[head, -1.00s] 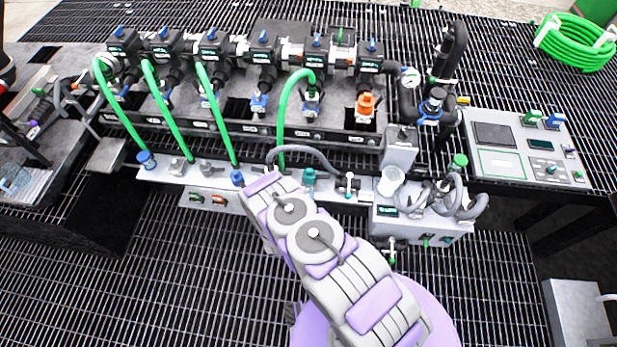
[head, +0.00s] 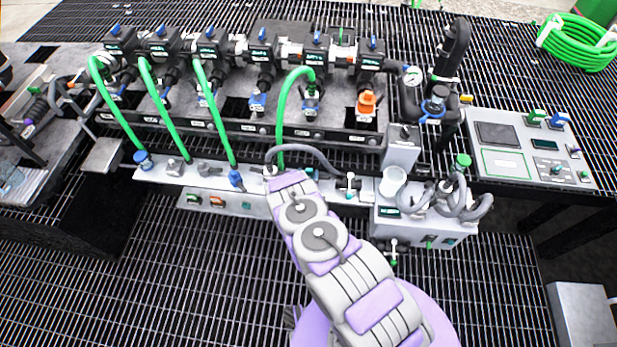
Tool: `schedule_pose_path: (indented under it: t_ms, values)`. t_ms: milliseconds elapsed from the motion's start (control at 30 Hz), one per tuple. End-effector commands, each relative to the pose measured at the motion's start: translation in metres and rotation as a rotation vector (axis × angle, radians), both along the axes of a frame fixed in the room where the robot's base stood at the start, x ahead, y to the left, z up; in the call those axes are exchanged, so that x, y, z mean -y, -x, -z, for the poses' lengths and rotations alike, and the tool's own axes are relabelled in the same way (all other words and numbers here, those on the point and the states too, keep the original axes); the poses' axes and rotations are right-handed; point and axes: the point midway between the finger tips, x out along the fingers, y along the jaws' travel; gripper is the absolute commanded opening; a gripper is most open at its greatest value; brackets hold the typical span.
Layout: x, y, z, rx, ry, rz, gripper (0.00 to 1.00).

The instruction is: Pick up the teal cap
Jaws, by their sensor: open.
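The teal cap (head: 311,172) shows as a small teal patch on the light rail, just right of the far end of my purple and white arm. The arm partly covers it in the head view. The arm's far end lies over the rail, just left of the cap. My gripper's fingers are hidden beyond or beneath the arm, so I cannot see them or their distance from the cap.
Green hoses (head: 212,108) run from the black valve manifold (head: 262,60) to the rail (head: 208,178). A grey hose (head: 318,152) arches close to the arm's end. A white cup (head: 392,182) and a green cap (head: 463,160) stand to the right. Dark grating lies in front.

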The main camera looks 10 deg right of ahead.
Motion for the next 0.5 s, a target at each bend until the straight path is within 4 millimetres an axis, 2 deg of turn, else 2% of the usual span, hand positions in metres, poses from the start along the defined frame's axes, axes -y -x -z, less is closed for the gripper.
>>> schedule_pose_path:
  t_ms: [33,200,467,500]
  values:
    - [0.003,-0.005,0.007,0.003,0.002,0.0,0.62]
    - [0.007,-0.021,0.011,0.001,0.001,-0.001,0.62]
    - [0.007,-0.023,0.01,-0.001,0.002,-0.002,0.62]
    - [0.007,-0.023,0.01,-0.001,0.002,-0.002,0.58]
